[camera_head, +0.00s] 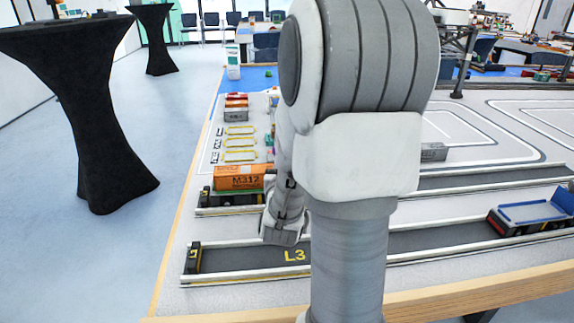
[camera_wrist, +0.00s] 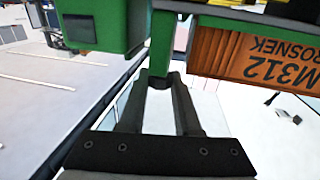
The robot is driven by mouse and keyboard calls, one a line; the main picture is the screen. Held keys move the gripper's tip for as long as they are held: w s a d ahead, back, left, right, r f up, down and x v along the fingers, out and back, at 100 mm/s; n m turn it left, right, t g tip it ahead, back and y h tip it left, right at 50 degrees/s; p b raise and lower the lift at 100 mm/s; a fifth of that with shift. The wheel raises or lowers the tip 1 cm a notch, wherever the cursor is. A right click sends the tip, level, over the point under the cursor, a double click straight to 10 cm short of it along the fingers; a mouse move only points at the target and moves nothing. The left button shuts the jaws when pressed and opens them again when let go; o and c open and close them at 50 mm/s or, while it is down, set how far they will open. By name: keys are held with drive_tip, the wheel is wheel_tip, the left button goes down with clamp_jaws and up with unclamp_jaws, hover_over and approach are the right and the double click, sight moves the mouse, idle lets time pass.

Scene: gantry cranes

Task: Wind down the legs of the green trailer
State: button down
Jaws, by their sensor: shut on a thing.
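The green trailer carries an orange container (camera_head: 240,178) marked M312 at the left of the table in the head view. In the wrist view the green trailer (camera_wrist: 97,22) fills the top, with the orange container (camera_wrist: 270,58) at the right. A narrow green leg (camera_wrist: 161,45) extends from it to my gripper (camera_wrist: 163,82). My gripper is shut on the leg's end, with its fingertips on either side. In the head view my arm hides the fingertips and the legs.
The lane marked L3 (camera_head: 330,245) runs along the near side, with rails and a black end stop (camera_head: 193,258). A blue flatbed vehicle (camera_head: 535,212) stands in it at the right. More containers (camera_head: 236,107) stand further back. A black table (camera_head: 90,100) stands apart at the left.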

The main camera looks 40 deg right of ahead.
drive_tip(key=m+g+h, duration=0.2)
drive_tip(key=g+b, duration=0.1)
drive_tip(key=shift+w+a+f+m+h, duration=0.15)
drive_tip(key=shift+a+f+m+h, duration=0.1)
drive_tip(key=shift+m+h, duration=0.15)
drive_tip(key=m+g+h, duration=0.1)
drive_tip(key=m+g, duration=0.1)
drive_tip(key=g, duration=0.1)
drive_tip(key=shift+d+h+p, duration=0.1)
drive_tip(key=shift+h+p, duration=0.2)
drive_tip(key=shift+p, duration=0.05)
drive_tip(key=m+g+h+p, duration=0.1)
drive_tip(key=m+g+p, duration=0.1)
drive_tip(key=m+g, duration=0.1)
drive_tip(key=shift+r+g, duration=0.1)
drive_tip(key=shift+g, duration=0.8)
drive_tip(key=shift+m+g+h+p, duration=0.3)
drive_tip(key=shift+m+g+p, duration=0.45)
drive_tip(key=shift+g, duration=0.65)
drive_tip(key=shift+m+g, duration=0.3)
drive_tip(key=shift+m, duration=0.05)
